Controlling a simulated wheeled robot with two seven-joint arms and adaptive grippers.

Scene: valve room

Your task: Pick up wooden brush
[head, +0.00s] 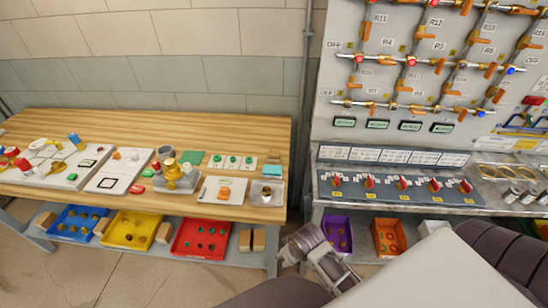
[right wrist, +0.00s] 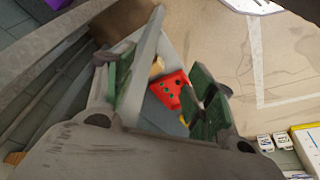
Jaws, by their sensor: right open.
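I cannot pick out a wooden brush for certain in either view. A small tan-brown item (head: 272,159) stands at the back right of the wooden table (head: 245,135), behind a teal block; it is too small to identify. My right gripper (head: 305,250) is in front of the gap between the table and the valve panel, apart from the objects. In the right wrist view, its green-padded fingers (right wrist: 163,88) are spread with nothing held between them; the red bin (right wrist: 171,90) shows beyond them. My left gripper is not in view.
The table holds several boards, a yellow-topped fitting (head: 172,165) and a clear tray (head: 267,192). Blue, yellow and red bins (head: 202,238) sit on its lower shelf. The valve panel (head: 400,185) stands at right, with purple and orange bins (head: 389,238) below. Open floor lies in front.

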